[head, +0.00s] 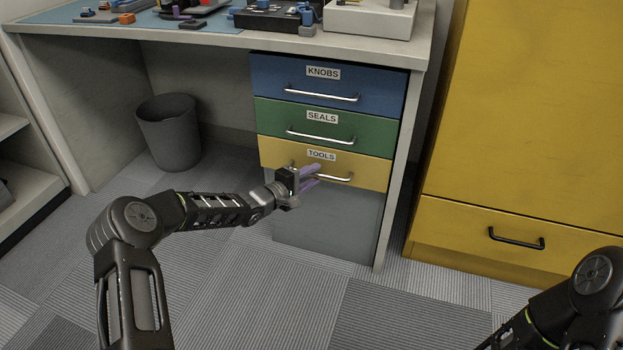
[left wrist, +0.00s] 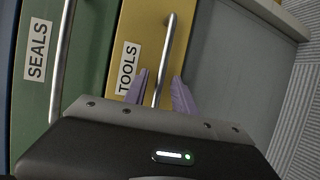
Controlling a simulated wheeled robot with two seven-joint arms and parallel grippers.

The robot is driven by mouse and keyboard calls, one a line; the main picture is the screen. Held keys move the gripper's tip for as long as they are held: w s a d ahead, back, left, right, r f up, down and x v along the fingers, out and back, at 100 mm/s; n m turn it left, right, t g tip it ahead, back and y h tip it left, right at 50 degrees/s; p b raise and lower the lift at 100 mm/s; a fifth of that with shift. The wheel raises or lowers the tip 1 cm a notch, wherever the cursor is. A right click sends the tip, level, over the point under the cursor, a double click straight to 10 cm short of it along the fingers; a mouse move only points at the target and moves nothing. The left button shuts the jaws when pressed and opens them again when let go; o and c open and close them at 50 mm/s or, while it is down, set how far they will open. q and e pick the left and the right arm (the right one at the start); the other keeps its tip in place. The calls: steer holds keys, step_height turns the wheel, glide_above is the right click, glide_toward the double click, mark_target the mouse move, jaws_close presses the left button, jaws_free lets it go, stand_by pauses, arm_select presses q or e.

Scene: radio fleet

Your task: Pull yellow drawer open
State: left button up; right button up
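The yellow drawer (head: 376,171), labelled TOOLS, is the third drawer down in the desk's drawer unit and looks closed. It also shows in the left wrist view (left wrist: 140,20), with its silver bar handle (left wrist: 166,50). My left gripper (head: 312,176) is in front of the left part of that handle (head: 340,179). Its purple fingers (left wrist: 160,90) are apart, one on each side of the bar in the left wrist view. I cannot tell whether they touch it. My right gripper is out of view; only part of the right arm shows at the lower right.
Above are the green SEALS drawer (head: 370,132) and the blue KNOBS drawer (head: 385,92), both closed. A grey bin (head: 170,135) stands under the desk. A yellow cabinet (head: 540,120) with a black-handled drawer stands at the right. The carpet in front is clear.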

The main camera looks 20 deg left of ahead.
arm_select(q)
jaws_close()
stand_by(0.3)
stand_by(1.1)
